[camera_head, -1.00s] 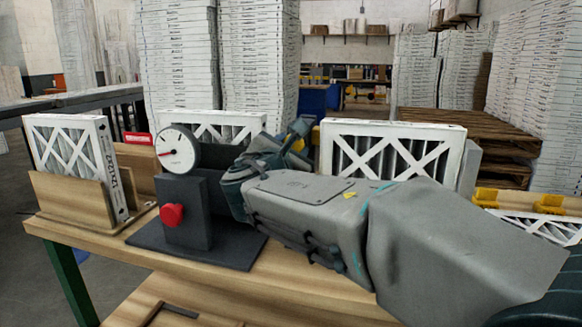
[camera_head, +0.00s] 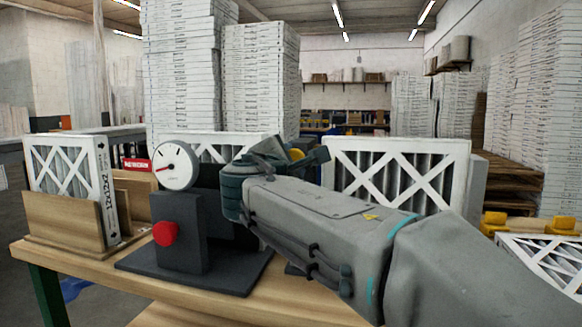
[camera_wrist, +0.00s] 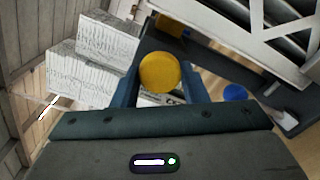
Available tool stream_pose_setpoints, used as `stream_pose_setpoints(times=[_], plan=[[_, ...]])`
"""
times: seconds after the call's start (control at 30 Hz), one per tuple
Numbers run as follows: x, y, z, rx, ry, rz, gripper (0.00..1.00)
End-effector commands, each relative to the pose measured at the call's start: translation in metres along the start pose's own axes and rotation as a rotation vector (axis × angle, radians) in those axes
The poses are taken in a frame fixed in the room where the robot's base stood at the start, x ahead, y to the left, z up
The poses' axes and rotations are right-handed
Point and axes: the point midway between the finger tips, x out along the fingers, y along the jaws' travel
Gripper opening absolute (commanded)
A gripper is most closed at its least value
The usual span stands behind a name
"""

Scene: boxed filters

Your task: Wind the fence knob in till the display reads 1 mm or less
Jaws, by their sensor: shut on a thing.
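A yellow round knob (camera_wrist: 160,72) sits between the two fingers of my gripper (camera_wrist: 161,88) in the wrist view, and the gripper is shut on it. In the head view my gripper (camera_head: 290,153) is behind and right of the dark gauge stand (camera_head: 182,232), with a bit of yellow showing at its jaws. A round white dial (camera_head: 178,166) tops the stand. Its red needle points left and slightly down; its figures are too small to read. A red knob (camera_head: 165,233) is on the stand's front. A blue knob (camera_wrist: 235,92) is right of my gripper in the wrist view.
A boxed filter (camera_head: 65,175) stands in a wooden holder (camera_head: 62,226) at the left. Another filter (camera_head: 398,172) stands behind my arm. The wooden table (camera_head: 75,275) has bare room at front left. Filter stacks (camera_head: 260,80) rise behind.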

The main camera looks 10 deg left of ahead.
Motion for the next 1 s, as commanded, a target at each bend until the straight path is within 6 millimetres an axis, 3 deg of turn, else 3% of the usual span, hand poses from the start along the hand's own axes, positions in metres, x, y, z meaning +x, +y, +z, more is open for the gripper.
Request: stream_pose_setpoints(times=[0.33,0.37,0.43,0.77,0.87,1.0], plan=[[0.000,-0.001,-0.001,0.001,0.001,-0.003,0.17],[0.000,-0.001,-0.001,0.001,0.001,-0.003,0.42],[0.000,-0.001,-0.001,0.001,0.001,-0.003,0.61],[-0.002,0.000,0.000,0.001,0.001,-0.001,0.61],[-0.011,0.000,-0.001,0.001,0.003,0.000,0.61],[-0.038,0.001,0.000,0.001,0.003,0.002,0.61]])
